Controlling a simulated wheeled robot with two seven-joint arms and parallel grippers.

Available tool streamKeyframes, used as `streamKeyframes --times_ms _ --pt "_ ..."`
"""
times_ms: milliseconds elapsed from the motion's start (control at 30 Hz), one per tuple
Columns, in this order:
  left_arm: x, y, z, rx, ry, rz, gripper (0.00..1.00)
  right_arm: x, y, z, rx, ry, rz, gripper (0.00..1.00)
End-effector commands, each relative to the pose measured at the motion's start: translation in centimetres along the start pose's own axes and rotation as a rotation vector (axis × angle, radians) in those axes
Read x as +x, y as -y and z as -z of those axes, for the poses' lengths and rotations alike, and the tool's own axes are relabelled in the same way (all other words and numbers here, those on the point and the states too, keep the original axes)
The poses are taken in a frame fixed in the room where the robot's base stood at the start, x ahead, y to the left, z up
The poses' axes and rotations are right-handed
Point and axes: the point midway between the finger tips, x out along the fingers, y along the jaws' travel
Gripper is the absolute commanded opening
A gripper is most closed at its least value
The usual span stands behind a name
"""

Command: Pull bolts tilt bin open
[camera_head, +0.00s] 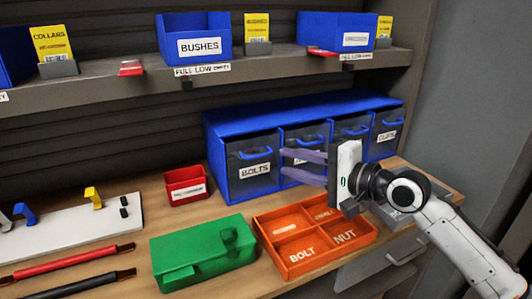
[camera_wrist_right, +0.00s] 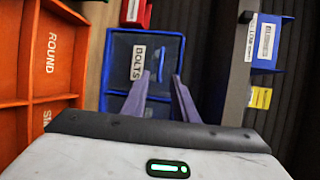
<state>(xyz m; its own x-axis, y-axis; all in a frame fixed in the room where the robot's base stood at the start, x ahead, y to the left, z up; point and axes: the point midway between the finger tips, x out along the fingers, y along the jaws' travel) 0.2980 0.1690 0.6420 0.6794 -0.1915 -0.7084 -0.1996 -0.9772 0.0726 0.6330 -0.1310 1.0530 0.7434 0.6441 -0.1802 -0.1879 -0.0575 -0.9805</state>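The blue bin cabinet (camera_head: 310,108) stands at the back of the bench with several dark tilt bins side by side. The leftmost bin is labelled BOLTS (camera_head: 250,155) and has a blue handle; it looks closed. My left gripper is not in view.
An orange divided tray (camera_head: 259,240) and a green box (camera_head: 196,262) are on the bench below the cabinet. A red bin (camera_head: 186,192) stands left of it. A shelf (camera_head: 260,68) with blue bins runs above. Red and black rods lie at the left.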

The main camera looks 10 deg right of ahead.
Motion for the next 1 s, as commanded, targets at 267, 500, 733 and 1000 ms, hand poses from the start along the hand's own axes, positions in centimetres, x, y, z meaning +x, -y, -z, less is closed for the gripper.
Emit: streamKeyframes --times_ms 267,500,733,1000 --pt "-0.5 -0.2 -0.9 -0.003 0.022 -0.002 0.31 5.3 0.2 -0.1 0.000 0.001 0.002 0.26" --pt "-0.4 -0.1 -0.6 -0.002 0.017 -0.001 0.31 7.7 0.1 -0.1 -0.002 0.001 0.001 0.26" --pt "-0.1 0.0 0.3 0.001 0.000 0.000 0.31 8.0 0.0 -0.1 -0.003 0.000 0.000 0.26" --pt "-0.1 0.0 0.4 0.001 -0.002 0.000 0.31 8.0 0.0 -0.1 -0.003 0.000 0.000 0.00"
